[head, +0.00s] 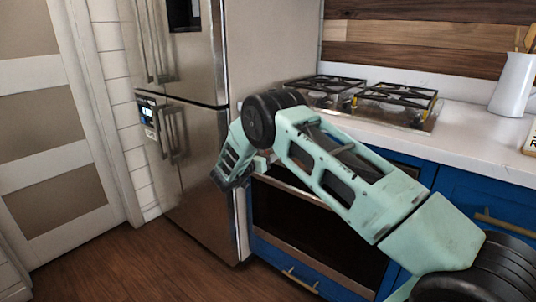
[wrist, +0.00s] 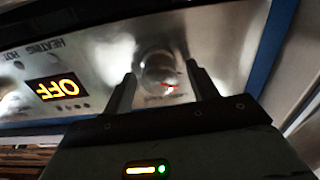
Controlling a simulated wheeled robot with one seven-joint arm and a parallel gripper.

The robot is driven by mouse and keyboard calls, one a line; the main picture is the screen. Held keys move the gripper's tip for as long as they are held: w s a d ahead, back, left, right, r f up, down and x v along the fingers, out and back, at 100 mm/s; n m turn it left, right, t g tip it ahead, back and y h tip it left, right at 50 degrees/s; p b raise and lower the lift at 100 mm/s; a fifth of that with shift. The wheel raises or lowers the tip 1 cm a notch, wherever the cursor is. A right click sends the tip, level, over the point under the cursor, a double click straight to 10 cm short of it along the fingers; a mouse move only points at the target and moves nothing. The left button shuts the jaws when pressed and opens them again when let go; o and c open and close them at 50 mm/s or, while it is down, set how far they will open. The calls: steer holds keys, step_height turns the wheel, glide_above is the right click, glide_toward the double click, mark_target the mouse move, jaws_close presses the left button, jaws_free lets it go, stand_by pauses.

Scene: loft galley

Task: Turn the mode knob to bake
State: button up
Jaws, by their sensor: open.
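In the wrist view, the round silver mode knob (wrist: 157,74) with a red pointer mark sits on the oven's metal panel (wrist: 105,60). My gripper (wrist: 161,69) is open, with one finger on each side of the knob; I cannot tell if either finger touches it. A lit orange display (wrist: 57,88) beside the knob reads OFF, upside down. The markings around the knob are too blurred to read. In the head view, my gripper (head: 233,165) is at the upper left of the oven (head: 310,225), and my arm hides the knob.
A steel fridge (head: 195,130) stands close to the left of the oven. A gas cooktop (head: 365,98) is on the white counter (head: 470,140) above, with a white pitcher (head: 512,85) at right. Blue cabinets (head: 470,190) flank the oven. The wooden floor (head: 130,262) at left is clear.

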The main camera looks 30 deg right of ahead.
steer(key=c, duration=1)
